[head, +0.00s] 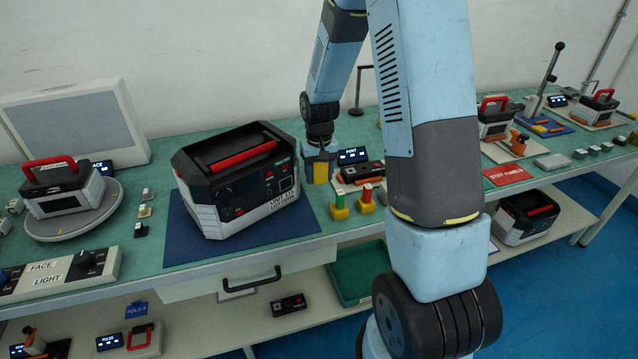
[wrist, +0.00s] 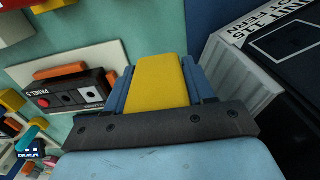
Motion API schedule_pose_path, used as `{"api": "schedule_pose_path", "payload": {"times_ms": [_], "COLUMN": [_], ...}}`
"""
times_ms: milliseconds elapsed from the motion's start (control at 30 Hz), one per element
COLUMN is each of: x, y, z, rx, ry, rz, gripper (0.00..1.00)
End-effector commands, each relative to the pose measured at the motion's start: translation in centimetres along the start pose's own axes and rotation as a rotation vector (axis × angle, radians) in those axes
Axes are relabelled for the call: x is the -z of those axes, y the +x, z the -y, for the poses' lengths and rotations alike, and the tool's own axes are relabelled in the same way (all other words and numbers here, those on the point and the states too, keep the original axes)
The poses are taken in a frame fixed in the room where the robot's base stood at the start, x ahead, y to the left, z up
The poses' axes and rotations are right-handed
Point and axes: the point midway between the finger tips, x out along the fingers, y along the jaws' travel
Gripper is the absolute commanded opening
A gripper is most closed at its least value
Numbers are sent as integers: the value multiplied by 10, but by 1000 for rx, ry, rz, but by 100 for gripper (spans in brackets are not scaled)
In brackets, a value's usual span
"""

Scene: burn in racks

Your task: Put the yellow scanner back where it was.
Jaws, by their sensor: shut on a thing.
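My gripper (head: 320,172) is over the bench, close to the right side of the large black and white unit (head: 240,180). It is shut on the yellow scanner (wrist: 160,82), which shows as a flat yellow block between the two blue fingers in the wrist view. In the head view the scanner is mostly covered by the fingers. I cannot tell whether its lower end touches the bench. The spot it came from is not marked in a way I can make out.
The large unit stands on a blue mat (head: 183,235). A black panel box (wrist: 70,95) with a red button lies on a pale plate beside my gripper. Two yellow blocks, with green (head: 340,202) and red (head: 366,197) tops, stand in front. A round turntable (head: 75,222) is at left.

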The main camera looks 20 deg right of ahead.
Motion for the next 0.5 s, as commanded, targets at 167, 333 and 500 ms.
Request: {"api": "schedule_pose_path", "payload": {"times_ms": [167, 333, 500], "x": [8, 12, 12], "y": [9, 16, 38], "z": [-3, -5, -5], "rx": [0, 0, 0], "ry": [0, 0, 0], "rz": [-1, 0, 2], "gripper": [17, 17, 17]}}
